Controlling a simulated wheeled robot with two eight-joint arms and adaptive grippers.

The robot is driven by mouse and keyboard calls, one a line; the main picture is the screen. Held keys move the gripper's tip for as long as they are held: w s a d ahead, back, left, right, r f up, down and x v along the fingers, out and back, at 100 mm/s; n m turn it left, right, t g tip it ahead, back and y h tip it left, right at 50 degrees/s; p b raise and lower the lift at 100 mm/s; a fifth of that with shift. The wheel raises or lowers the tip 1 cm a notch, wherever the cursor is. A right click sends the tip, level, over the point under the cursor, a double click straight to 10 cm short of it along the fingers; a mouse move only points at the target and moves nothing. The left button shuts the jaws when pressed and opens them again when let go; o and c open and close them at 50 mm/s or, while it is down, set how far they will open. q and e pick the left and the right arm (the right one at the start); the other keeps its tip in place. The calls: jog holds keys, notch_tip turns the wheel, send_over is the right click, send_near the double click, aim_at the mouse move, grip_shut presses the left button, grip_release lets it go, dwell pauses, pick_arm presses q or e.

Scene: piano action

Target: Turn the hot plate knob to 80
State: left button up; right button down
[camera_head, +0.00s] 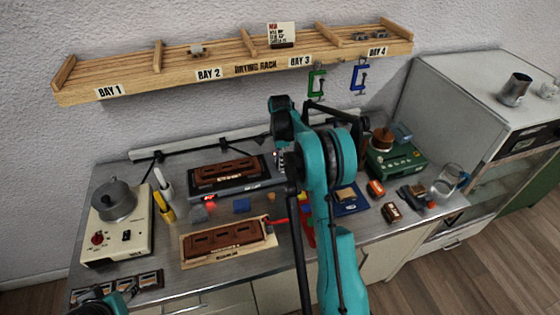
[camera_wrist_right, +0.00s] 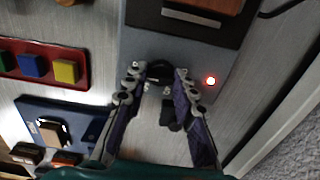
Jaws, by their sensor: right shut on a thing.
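The hot plate (camera_head: 245,184) is a dark slab on the bench with a brown piano part (camera_head: 227,170) on top and a red glow at its front edge. In the right wrist view, the black knob (camera_wrist_right: 160,71) sits on the grey end of the hot plate (camera_wrist_right: 142,40), near a lit red lamp (camera_wrist_right: 210,81). My right gripper (camera_wrist_right: 157,80) has its fingertips on both sides of the knob and is shut on it. The knob's setting cannot be read. My right arm hides the knob in the head view. My left gripper (camera_head: 103,300) is partly visible at the bottom left.
A cream device (camera_head: 118,237) with a grey pot (camera_head: 114,201) stands at the left. A brown part (camera_head: 222,238) lies in front of the hot plate. A wooden drying rack (camera_head: 235,66) is on the wall above. A green box (camera_head: 397,165) and small blocks are right.

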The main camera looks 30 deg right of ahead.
jog(key=c, duration=1.2)
grip_release()
notch_tip(320, 180, up, 12)
